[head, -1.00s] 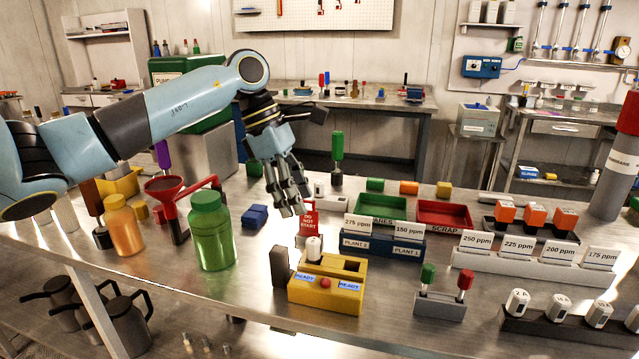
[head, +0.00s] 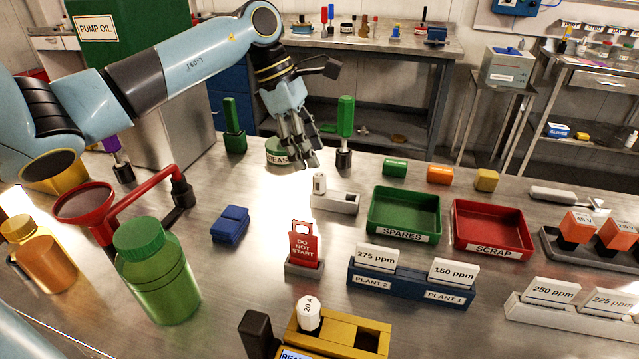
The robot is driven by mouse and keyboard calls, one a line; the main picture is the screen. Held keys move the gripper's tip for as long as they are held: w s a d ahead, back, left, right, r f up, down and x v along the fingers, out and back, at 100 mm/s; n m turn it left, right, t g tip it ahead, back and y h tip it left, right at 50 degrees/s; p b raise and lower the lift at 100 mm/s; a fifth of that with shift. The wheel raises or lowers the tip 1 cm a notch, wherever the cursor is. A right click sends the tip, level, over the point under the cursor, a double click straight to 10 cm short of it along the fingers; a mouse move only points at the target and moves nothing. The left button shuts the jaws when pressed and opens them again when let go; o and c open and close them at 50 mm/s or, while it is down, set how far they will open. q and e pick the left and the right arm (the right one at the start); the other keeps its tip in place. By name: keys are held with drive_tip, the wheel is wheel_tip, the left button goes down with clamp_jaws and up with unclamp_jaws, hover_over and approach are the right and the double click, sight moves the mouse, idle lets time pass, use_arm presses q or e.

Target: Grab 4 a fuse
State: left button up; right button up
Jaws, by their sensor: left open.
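My left gripper (head: 298,150) is open and empty. It hangs above the back of the steel table, with its fingertips pointing down near a small white fuse-like piece (head: 319,184). That piece stands in a grey holder (head: 347,203); its label cannot be read. Another white fuse (head: 308,312), marked 20 A, stands in the yellow box (head: 338,333) at the bottom edge. No 4 A marking is readable. My right gripper is not in view.
A red DO NOT START tag (head: 302,245), a blue plant rack (head: 410,283), a green SPARES tray (head: 404,238) and a red SCRAP tray (head: 489,254) stand on the table. A green bottle (head: 158,275) and red funnel (head: 84,203) are left. Bare table surrounds the blue block (head: 231,225).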

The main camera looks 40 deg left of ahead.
sight(318, 175)
use_arm(q)
drive_tip(key=shift+d+f, duration=0.2)
drive_tip(key=shift+f, duration=0.25)
drive_tip(key=x, duration=0.2)
drive_tip(key=p+x, duration=0.1)
drive_tip(key=x, duration=0.2)
drive_tip(key=shift+a+f, duration=0.15)
drive_tip(key=shift+f, duration=0.2)
drive_tip(key=c, duration=1.1)
clamp_jaws()
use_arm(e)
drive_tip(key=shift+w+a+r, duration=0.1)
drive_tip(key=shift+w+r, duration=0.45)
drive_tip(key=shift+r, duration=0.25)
